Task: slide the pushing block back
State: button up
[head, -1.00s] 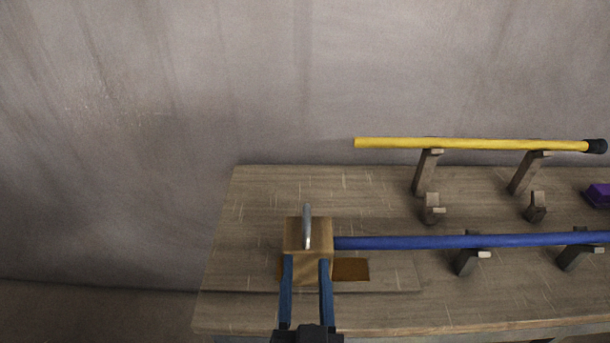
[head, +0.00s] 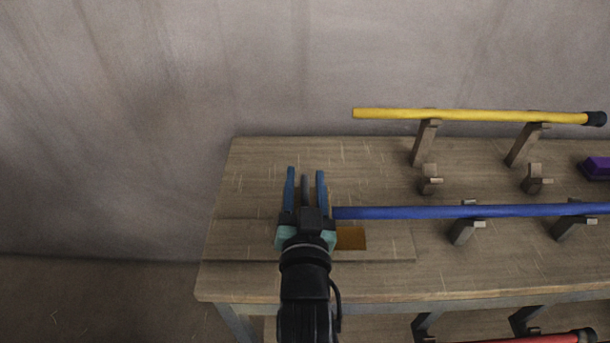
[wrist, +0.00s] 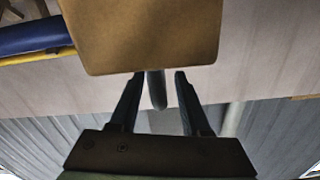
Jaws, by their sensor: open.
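The pushing block (wrist: 140,35) is a wooden block with a grey upright handle (wrist: 156,92). In the head view my arm and gripper hide nearly all of the block, and the handle (head: 304,188) shows as a grey bar between the fingers. My gripper (head: 305,172) is open, with one blue finger on each side of the handle. The wrist view also shows my gripper (wrist: 160,74) with the handle between its fingers and gaps on both sides. The blue broomstick (head: 420,212) lies with its left end close to the block.
A yellow stick (head: 450,115) rests on wooden supports behind the blue one. A purple object (head: 597,167) is at the far right. The table's left part is clear.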

jog(key=shift+w, duration=0.55)
grip_shut()
dwell(1.1)
